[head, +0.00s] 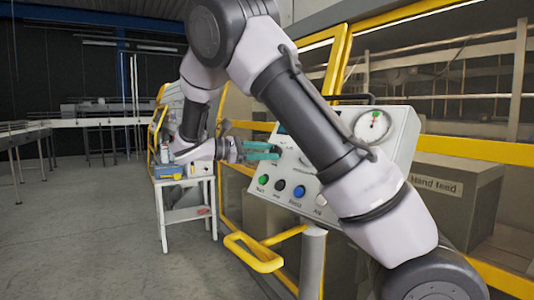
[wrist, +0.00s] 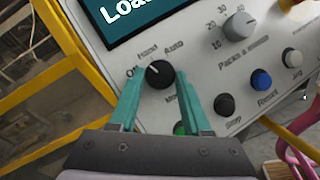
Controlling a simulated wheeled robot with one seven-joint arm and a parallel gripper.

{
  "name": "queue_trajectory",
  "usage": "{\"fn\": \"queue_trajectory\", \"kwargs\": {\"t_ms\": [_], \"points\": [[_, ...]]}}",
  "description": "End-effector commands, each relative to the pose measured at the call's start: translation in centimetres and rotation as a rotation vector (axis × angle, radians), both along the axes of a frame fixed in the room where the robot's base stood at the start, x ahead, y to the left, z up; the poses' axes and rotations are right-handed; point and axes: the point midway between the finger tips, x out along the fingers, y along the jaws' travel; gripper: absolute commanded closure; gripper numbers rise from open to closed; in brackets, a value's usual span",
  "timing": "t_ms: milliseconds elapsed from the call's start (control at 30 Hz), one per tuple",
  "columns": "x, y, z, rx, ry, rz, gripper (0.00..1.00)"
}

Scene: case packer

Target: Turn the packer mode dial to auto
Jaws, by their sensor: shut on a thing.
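The black mode dial (wrist: 160,75) sits on the grey control panel (wrist: 205,72), between the teal fingers of my gripper (wrist: 159,76). Labels Off, Hand and Auto are printed around it. Its white mark points to the upper left, on the Off and Hand side, away from Auto. My gripper is shut on the dial, one finger on each side. In the head view my gripper (head: 263,150) reaches the left part of the panel (head: 397,140), and I cannot make out the dial there.
A packs-a-minute knob (wrist: 239,26) is to the dial's right. Below are a partly hidden green button (wrist: 181,128), a black Stop button (wrist: 225,104), a blue Reset button (wrist: 261,79) and a Jog button (wrist: 291,57). A yellow rail (head: 253,252) stands before the panel.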

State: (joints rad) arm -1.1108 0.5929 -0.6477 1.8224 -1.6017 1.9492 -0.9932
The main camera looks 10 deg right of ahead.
Motion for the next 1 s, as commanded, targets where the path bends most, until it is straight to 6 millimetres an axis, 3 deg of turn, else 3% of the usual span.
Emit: {"fn": "queue_trajectory", "kwargs": {"t_ms": [1000], "points": [[0.6,-0.28,0.97,0.376,-0.73,-0.477,1.0]]}}
